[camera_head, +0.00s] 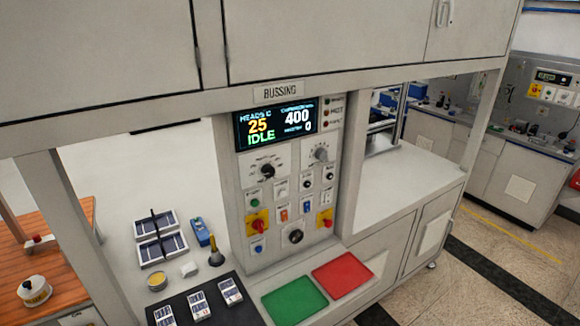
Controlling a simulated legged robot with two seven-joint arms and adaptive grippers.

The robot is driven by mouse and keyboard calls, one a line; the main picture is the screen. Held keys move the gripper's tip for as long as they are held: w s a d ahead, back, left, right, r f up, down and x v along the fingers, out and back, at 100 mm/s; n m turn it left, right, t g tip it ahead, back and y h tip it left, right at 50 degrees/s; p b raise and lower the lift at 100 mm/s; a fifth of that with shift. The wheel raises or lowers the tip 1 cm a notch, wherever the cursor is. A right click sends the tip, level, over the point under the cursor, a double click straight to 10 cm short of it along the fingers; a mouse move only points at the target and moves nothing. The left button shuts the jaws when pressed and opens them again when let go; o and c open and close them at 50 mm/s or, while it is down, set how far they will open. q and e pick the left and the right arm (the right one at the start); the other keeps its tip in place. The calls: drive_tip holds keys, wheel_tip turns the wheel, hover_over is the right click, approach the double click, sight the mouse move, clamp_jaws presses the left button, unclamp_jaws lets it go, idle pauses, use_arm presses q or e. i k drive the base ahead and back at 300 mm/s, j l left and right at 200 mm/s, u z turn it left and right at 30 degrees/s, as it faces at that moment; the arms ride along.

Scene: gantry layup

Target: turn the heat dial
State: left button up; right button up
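The control panel labelled BUSSING (280,91) stands in the middle of the view. A large black dial (267,170) sits on a light scale plate, below the "HEADS C 25" side of the display (276,122); its own lettering is too small to read, but it looks like the heat dial. A second, greyer dial (320,154) sits to its right. The display also reads IDLE, 400 and 0. Neither of my grippers is in view, and nothing touches the dials.
Smaller buttons, switches and a black knob (296,236) crowd the lower panel. Below are a green tray (295,300) and a red tray (342,275). A black mat (240,300) holds cell parts at left. An overhead cabinet (320,35) juts above; open floor lies at right.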

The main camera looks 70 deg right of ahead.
sight(268, 172)
drive_tip(key=z, duration=2.2)
